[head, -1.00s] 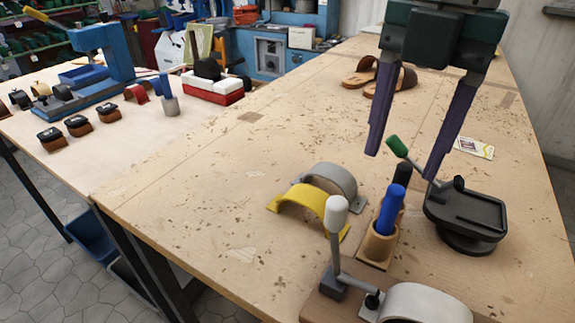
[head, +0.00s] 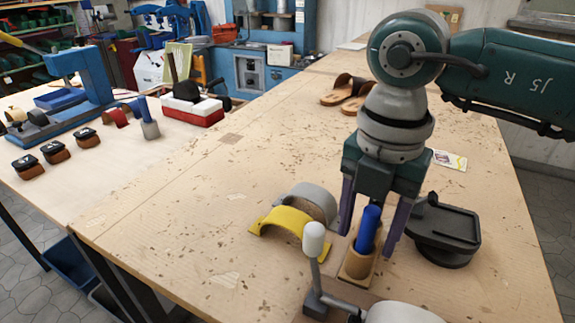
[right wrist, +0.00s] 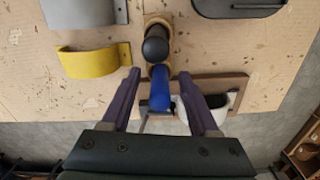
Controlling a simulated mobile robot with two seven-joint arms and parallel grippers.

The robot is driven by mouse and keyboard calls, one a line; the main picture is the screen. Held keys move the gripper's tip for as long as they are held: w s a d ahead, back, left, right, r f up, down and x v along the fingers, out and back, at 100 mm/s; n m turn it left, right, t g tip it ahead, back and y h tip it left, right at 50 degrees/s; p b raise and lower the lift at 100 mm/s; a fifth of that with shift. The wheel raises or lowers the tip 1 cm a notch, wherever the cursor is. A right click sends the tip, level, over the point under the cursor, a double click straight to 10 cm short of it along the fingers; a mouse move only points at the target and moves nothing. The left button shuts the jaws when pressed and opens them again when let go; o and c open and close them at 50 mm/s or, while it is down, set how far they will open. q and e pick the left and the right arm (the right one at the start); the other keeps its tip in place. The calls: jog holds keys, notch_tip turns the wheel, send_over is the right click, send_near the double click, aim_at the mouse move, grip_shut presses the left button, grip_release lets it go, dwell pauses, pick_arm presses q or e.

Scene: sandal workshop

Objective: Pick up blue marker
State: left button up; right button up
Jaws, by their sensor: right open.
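The blue marker (head: 367,229) stands upright in a wooden holder (head: 357,266) on the workbench. It also shows in the right wrist view (right wrist: 160,90), with a black marker (right wrist: 155,46) beside it in the holder. My right gripper (head: 368,239) is open and points down, with one purple finger on each side of the blue marker. In the right wrist view its fingertips (right wrist: 158,72) flank the marker with gaps on both sides. The black marker is hidden behind the gripper and blue marker in the head view. My left gripper is not in view.
A white-knobbed lever tool (head: 314,241) stands close in front of the holder. Yellow (head: 288,222) and grey (head: 311,198) curved pieces lie to the left. A black stand (head: 446,232) is at the right.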

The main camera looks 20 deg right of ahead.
grip_shut()
dwell(0.3)
jog(key=shift+r, duration=0.1)
notch_tip(320, 180, up, 11)
jog(key=shift+w+r, duration=0.1)
notch_tip(320, 180, up, 9)
jog(key=p, duration=0.1)
dwell(0.3)
